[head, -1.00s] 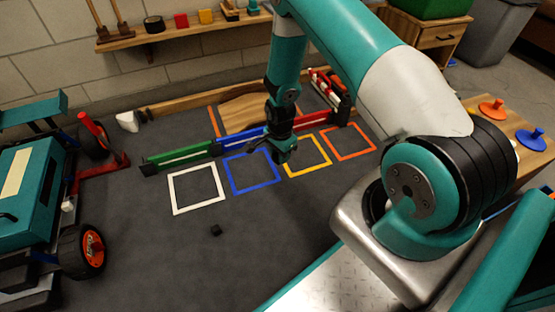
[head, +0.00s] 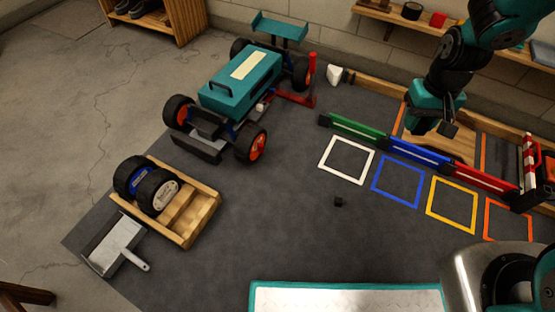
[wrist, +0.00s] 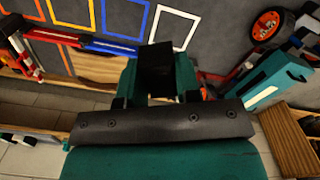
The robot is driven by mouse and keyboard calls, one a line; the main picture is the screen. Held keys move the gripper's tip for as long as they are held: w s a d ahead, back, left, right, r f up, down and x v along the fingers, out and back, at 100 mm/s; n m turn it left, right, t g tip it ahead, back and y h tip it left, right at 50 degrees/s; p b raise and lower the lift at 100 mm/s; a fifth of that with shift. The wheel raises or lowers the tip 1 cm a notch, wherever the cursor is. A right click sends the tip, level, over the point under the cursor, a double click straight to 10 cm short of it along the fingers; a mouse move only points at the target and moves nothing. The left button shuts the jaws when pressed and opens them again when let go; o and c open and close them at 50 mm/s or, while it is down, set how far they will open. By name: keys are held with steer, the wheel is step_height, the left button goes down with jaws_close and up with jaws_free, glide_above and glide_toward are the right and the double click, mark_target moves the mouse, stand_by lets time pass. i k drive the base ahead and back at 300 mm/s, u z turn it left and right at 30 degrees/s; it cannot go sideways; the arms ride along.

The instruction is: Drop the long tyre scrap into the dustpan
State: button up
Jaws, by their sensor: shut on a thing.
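The dustpan (head: 112,240) is grey with a pale handle and lies on the floor at the lower left of the head view. My gripper (head: 437,122) is raised beyond the blue barrier at the upper right, far from the dustpan. In the wrist view, my gripper (wrist: 156,80) is shut on a black block, which looks like the long tyre scrap (wrist: 155,66). The scrap's dark end also shows in the head view (head: 448,130). A small dark scrap (head: 339,201) lies alone on the mat. The wrist view does not show the dustpan.
A wooden tray (head: 200,215) with black wheels stands beside the dustpan. The teal racecar (head: 240,85) stands behind it. Green, blue and red barriers (head: 420,152) line the back of the coloured squares. The mat's middle is mostly clear.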

mark_target(123, 240)
steer(key=u, duration=2.05)
